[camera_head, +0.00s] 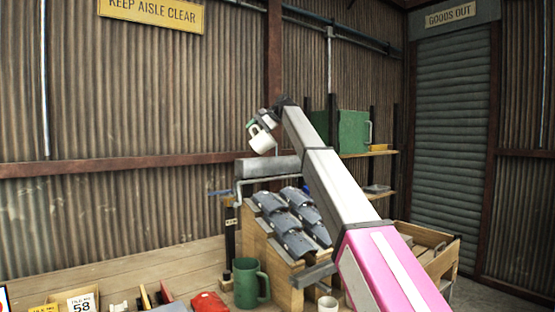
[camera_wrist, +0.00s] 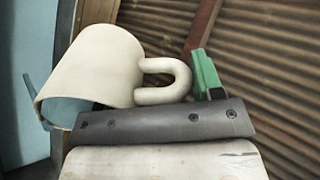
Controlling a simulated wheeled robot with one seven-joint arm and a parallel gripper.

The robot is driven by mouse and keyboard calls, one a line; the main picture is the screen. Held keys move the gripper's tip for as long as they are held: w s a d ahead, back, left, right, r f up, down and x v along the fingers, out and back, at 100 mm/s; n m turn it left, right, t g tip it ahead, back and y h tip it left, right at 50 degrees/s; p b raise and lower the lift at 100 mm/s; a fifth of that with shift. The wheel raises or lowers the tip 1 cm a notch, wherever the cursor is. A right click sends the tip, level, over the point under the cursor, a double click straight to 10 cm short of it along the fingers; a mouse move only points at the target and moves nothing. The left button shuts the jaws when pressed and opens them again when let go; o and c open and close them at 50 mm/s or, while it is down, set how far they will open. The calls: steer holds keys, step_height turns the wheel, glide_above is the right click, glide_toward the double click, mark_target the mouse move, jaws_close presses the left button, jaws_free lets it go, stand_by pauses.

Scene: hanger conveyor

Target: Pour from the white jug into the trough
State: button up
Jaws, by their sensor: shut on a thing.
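The white jug (camera_head: 262,141) is held up in the air and tilted, above the grey trough (camera_head: 268,167). In the wrist view the jug (camera_wrist: 95,65) leans with its mouth to the lower left, and pale blue shows inside the mouth. My gripper (camera_head: 268,118) is shut on the jug's handle; in the wrist view one green finger of the gripper (camera_wrist: 195,80) shows beside the handle. A thin pale line shows just below the jug in the head view; I cannot tell whether it is liquid. The inside of the trough is hidden.
Dark roof tiles (camera_head: 285,222) on a wooden stand sit below the trough. A green mug (camera_head: 249,284), a small white cup (camera_head: 327,304) and a red item (camera_head: 209,302) stand on the bench. A green box (camera_head: 352,132) is on a shelf behind my arm.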

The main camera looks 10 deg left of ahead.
steer(key=shift+d, duration=0.15)
stand_by(0.5)
steer(key=shift+d+r+y, duration=0.1)
steer(key=shift+r+y, duration=0.05)
steer(key=shift+y, duration=0.45)
steer(key=shift+d, duration=0.2)
steer(key=shift+d+y, duration=0.2)
steer(key=shift+y, duration=0.4)
steer(key=shift+d, duration=0.1)
stand_by(0.5)
steer(key=shift+d+y, duration=0.25)
steer(key=shift+y, duration=0.35)
steer(key=shift+d, duration=0.1)
stand_by(0.3)
steer(key=shift+d+y, duration=0.35)
steer(key=shift+y, duration=0.25)
